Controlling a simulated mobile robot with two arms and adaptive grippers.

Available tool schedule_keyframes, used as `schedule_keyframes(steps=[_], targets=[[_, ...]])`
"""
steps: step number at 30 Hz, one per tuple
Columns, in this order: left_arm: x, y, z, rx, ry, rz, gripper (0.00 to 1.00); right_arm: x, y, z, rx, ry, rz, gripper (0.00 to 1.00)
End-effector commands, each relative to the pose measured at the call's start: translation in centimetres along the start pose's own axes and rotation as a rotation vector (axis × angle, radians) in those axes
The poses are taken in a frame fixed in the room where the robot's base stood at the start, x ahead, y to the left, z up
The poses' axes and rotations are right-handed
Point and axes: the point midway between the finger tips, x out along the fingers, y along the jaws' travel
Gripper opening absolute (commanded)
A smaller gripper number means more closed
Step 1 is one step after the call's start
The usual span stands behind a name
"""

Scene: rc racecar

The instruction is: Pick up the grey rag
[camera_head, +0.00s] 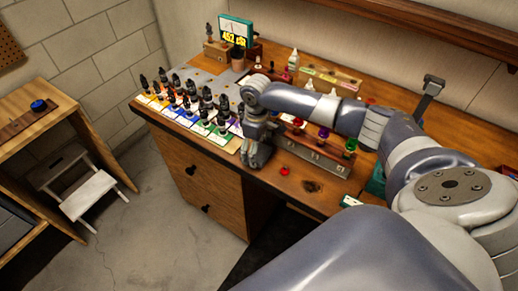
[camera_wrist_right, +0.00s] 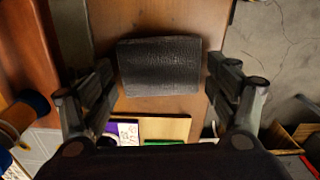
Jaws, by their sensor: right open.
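The grey rag (camera_wrist_right: 160,66) shows in the right wrist view as a dark, textured, roughly rectangular piece on a brown wooden surface. My right gripper (camera_wrist_right: 161,80) is open, with one finger to each side of the rag and visible gaps between fingers and rag. In the head view my right gripper (camera_head: 257,152) points down at the front edge of the workbench. I cannot make out the rag there; the gripper and arm cover that spot. My left gripper is not in view.
The workbench (camera_head: 320,199) holds several dark bottles on coloured cards (camera_head: 190,118) left of the gripper. A grey metal box (camera_head: 312,152) with coloured items stands close on its right. A red object (camera_head: 285,171) lies near the front edge. A step stool (camera_head: 90,195) stands on the floor.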

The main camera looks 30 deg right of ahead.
Motion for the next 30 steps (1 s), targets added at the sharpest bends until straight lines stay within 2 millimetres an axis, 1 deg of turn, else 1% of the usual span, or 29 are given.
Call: schedule_keyframes(steps=[2,3,5,6,16,20,23,27,30], targets=[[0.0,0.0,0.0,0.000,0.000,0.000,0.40,0.0,0.0,0.0,0.000,0.000,0.000,0.81],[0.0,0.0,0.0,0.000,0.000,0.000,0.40,0.0,0.0,0.0,0.000,0.000,0.000,0.72],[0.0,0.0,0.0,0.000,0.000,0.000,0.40,0.0,0.0,0.0,0.000,0.000,0.000,0.58],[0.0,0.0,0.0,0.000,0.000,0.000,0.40,0.0,0.0,0.0,0.000,0.000,0.000,0.54],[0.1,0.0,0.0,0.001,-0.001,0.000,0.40,-0.1,0.0,0.0,0.000,0.000,0.000,0.54],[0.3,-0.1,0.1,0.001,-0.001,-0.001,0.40,-0.4,0.0,-0.1,0.000,0.001,0.000,0.54],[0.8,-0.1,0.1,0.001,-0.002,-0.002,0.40,-1.2,0.0,-0.1,-0.001,0.004,0.000,0.54],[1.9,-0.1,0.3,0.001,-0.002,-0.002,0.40,-3.3,0.1,-0.2,0.000,0.006,0.001,0.54],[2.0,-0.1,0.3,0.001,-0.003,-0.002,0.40,-3.4,-1.4,0.7,-0.004,0.000,-0.002,0.54]])
